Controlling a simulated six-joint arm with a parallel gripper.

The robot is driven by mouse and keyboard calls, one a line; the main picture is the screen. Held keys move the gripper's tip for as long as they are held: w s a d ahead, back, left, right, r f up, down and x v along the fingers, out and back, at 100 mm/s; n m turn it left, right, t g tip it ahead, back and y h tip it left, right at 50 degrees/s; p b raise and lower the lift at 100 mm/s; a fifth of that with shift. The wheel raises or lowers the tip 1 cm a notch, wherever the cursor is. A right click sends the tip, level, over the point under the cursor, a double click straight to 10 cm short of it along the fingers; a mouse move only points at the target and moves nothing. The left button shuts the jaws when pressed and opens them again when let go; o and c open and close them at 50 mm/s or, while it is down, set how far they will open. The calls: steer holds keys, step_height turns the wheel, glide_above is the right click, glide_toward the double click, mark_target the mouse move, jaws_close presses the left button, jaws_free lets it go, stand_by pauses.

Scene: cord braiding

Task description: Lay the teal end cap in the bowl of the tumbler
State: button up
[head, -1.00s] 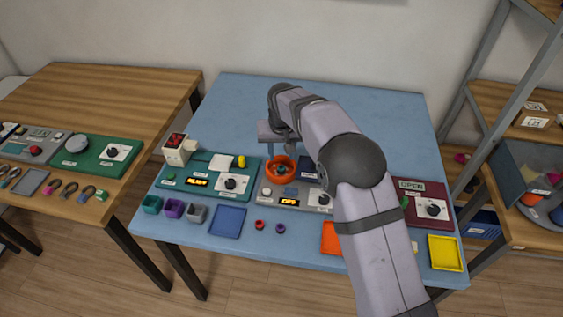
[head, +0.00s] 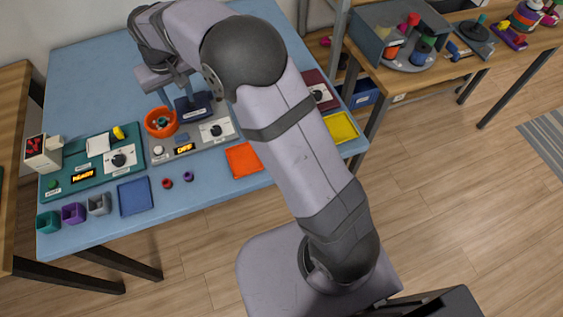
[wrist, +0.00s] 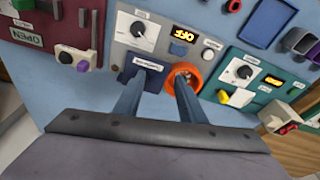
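The tumbler is an orange ring-shaped bowl (head: 160,122) on the grey panel. It also shows in the wrist view (wrist: 196,72). A small dark greenish piece (head: 160,121) shows in its middle; I cannot tell whether it is the teal end cap or part of the tumbler. No other teal cap stands out. My gripper (head: 183,92) is above the back of the panel, behind and slightly right of the bowl. In the wrist view its two fingers (wrist: 158,84) are apart with nothing seen held between them; one finger overlaps the bowl's edge.
A labelled navy block (head: 194,105) is right of the bowl. Red (head: 167,183) and purple (head: 188,176) small caps lie in front. A blue tray (head: 134,197), an orange tray (head: 243,161) and a yellow tray (head: 341,127) line the front edge. The back left of the table is clear.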

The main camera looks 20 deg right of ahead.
steer(key=s+d+f, duration=0.1)
steer(key=s+d, duration=0.5)
steer(key=s, duration=0.3)
steer(key=s+d+f+m+g, duration=0.1)
steer(key=s+d+f, duration=0.1)
steer(key=s+d, duration=0.4)
steer(key=s+d+f+m+g, duration=0.1)
steer(key=s+d, duration=0.6)
steer(key=s, duration=0.6)
steer(key=shift+f, duration=0.2)
